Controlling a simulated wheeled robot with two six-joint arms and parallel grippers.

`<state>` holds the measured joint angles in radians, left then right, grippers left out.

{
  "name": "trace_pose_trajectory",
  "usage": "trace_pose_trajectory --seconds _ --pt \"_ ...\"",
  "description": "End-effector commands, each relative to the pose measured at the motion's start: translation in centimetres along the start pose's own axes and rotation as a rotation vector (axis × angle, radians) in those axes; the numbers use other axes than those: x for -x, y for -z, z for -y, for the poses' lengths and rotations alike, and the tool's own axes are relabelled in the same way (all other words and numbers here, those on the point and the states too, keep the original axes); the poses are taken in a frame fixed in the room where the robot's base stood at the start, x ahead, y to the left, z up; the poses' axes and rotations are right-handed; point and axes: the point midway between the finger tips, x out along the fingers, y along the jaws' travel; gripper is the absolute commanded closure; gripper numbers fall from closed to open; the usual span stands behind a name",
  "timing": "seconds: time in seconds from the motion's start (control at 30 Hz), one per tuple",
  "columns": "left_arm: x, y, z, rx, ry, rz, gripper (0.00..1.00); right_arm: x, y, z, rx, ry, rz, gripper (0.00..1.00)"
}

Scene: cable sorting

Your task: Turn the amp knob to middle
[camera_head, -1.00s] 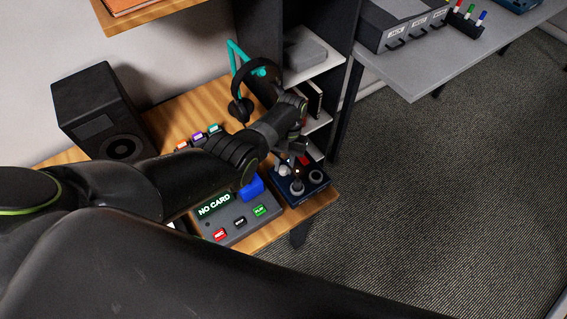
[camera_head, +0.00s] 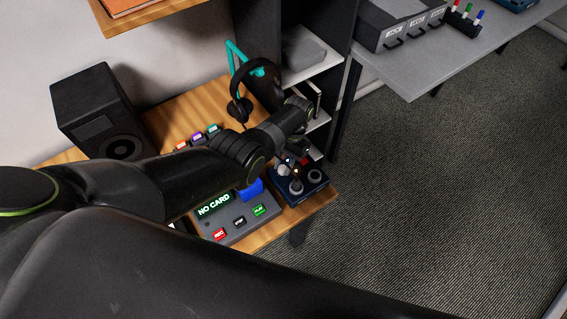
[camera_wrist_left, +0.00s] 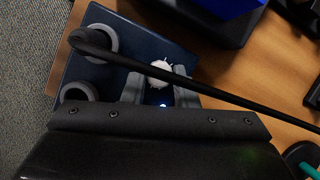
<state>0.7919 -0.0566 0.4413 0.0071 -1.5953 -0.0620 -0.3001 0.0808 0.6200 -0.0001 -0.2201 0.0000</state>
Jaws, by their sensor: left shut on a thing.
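The amp is a dark blue box (camera_head: 311,191) at the front right corner of the wooden desk. Its pale knob (camera_head: 284,170) shows just beyond my left wrist; in the left wrist view the knob (camera_wrist_left: 160,67) sits between my fingers. My left gripper (camera_wrist_left: 159,84) is shut on this knob, with one grey finger on each side. A small blue-white light glows on the box near the fingers. The knob's pointer is too small to read. Two grey round parts (camera_wrist_left: 78,92) lie on the box beside the knob. My right gripper is out of view.
A recorder (camera_head: 236,223) reading NO CARD stands left of the amp. A thin black rod crosses close above the knob in the wrist view. A headphone stand (camera_head: 232,55), speaker (camera_head: 102,110) and shelf unit (camera_head: 322,68) stand behind. Open floor lies to the right.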

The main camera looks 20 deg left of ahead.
Motion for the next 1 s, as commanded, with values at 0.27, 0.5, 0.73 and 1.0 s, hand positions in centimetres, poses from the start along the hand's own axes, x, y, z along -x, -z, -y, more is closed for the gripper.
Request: trace_pose_trajectory --seconds 0.27,0.5,0.73,1.0 --pt "0.1 0.1 0.0 0.001 0.001 -0.003 0.52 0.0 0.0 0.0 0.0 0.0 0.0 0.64" --pt "0.1 0.0 0.0 0.001 0.0 -0.001 0.52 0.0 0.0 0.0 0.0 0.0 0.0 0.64" --pt "2.2 0.1 0.0 0.002 0.0 -0.004 0.52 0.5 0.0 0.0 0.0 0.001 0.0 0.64" --pt "8.5 0.1 0.0 0.002 0.0 -0.007 0.52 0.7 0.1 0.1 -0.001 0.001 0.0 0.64"
